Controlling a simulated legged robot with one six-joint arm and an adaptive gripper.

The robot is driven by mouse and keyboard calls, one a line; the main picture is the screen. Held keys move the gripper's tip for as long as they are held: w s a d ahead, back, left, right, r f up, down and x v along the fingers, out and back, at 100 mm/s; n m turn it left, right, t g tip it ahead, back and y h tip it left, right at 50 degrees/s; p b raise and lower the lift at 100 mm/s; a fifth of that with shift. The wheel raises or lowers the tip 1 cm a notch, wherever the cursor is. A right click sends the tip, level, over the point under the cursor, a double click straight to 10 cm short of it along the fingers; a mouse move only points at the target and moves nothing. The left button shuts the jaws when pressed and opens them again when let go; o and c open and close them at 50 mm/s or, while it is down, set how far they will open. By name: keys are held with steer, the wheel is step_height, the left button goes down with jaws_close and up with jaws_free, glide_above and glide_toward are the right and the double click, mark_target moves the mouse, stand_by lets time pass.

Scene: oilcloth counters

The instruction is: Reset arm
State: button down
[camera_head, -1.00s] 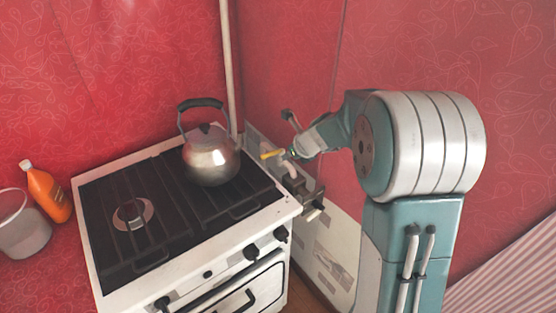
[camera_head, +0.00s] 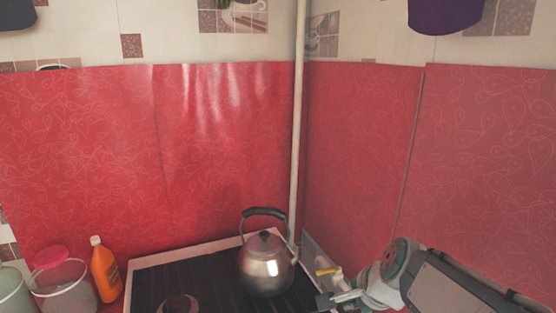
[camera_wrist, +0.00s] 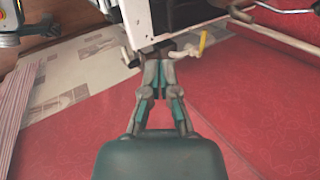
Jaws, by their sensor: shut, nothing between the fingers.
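My arm enters the head view from the lower right. My gripper (camera_head: 326,299) is at the bottom of that view, right of the metal kettle (camera_head: 265,270) and apart from it. In the wrist view my gripper (camera_wrist: 160,65) points up the picture with its fingers together and nothing held between them. The kettle stands upright on the dark stove top (camera_head: 212,279), its black handle raised.
A yellow valve handle (camera_head: 328,271) is by the wall near my gripper; it also shows in the wrist view (camera_wrist: 203,43). A vertical pipe (camera_head: 297,130) runs up the corner. An orange bottle (camera_head: 105,270) and a bucket (camera_head: 62,287) stand left of the stove.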

steer(key=s+d+n+h, duration=0.1)
steer(key=s+n+h, duration=0.2)
steer(key=s+n, duration=1)
steer(key=shift+s+d+r+n, duration=0.3)
steer(key=shift+s+r+n, duration=0.1)
steer(key=shift+s, duration=0.7)
